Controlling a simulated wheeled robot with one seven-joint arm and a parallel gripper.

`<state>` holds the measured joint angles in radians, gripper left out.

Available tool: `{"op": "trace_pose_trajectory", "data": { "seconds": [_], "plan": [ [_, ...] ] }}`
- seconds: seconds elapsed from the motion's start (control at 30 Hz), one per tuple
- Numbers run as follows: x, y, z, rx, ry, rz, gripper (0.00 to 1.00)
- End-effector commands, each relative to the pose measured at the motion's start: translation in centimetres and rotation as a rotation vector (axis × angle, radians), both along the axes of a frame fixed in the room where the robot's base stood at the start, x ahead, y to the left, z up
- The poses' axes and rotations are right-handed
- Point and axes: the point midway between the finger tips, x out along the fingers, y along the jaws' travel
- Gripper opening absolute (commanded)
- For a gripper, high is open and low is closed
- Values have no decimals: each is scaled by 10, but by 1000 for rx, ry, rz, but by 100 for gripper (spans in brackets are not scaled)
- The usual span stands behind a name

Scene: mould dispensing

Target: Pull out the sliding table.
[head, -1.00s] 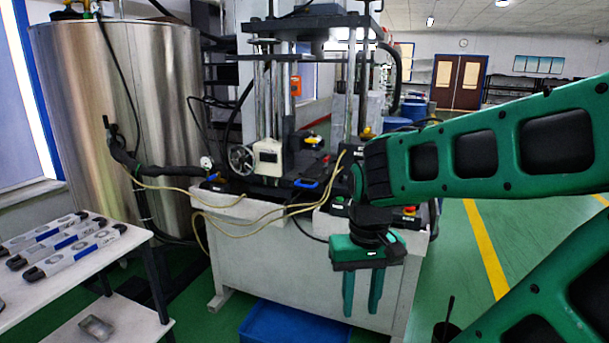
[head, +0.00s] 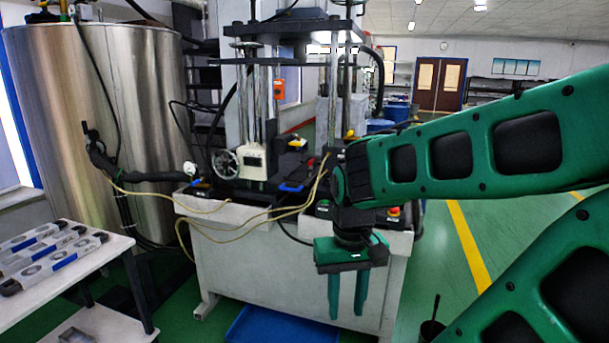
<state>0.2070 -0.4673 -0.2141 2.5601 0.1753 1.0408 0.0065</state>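The moulding machine (head: 290,262) stands in the middle of the head view, with a white lower body and a dark press frame above. A blue handle (head: 291,187) shows at the front of its dark deck. It seems to belong to the sliding table, whose outline I cannot make out clearly. My gripper (head: 347,312) hangs pointing down in front of the machine's right side, below and to the right of the blue handle. Its two green fingers are apart with nothing between them. My arm hides part of the machine's right side.
A blue bin (head: 283,330) lies on the floor at the machine's foot. A white table (head: 68,296) with several metal moulds stands at the left, before a large steel tank (head: 135,120). Yellow hoses (head: 240,226) droop across the machine's front. Green floor is open at the right.

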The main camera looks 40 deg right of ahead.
Motion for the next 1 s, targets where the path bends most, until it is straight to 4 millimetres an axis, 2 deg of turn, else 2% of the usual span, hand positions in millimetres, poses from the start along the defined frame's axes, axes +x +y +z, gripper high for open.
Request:
{"op": "trace_pose_trajectory", "data": {
  "seconds": [0.2,0.27,0.37,0.47,0.57,1.0],
  "plan": [
    [0,0,0,0,0,0,31],
    [-8,-1,4,-3,-12,3,31],
    [2,-11,6,-23,-24,9,31],
    [30,-31,6,-68,-40,27,31],
    [65,-58,6,-136,-59,55,31],
    [228,-175,-2,-530,-101,254,31]
  ]
}}
